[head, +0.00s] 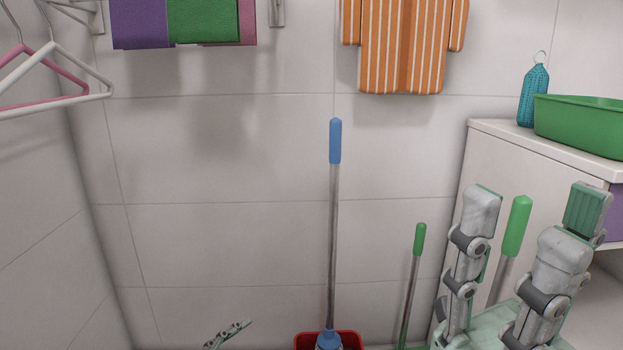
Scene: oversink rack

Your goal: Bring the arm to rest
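My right gripper (534,205) is large in the lower right of the head view. Its two grey jointed fingers point up and stand wide apart. No object is held between them; a green handle shows behind the gap. Only a small part of my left gripper (229,335) shows at the bottom edge, left of the middle. The rest of it is cut off, so I cannot tell whether it is open or shut.
A mop with a blue grip (335,141) stands upright in a red bucket (349,339). Green-gripped handles (419,240) (516,226) stand to the right. A white cabinet (488,160) bears a green basin (583,124). Hangers (55,97) and a striped shirt (403,45) hang above.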

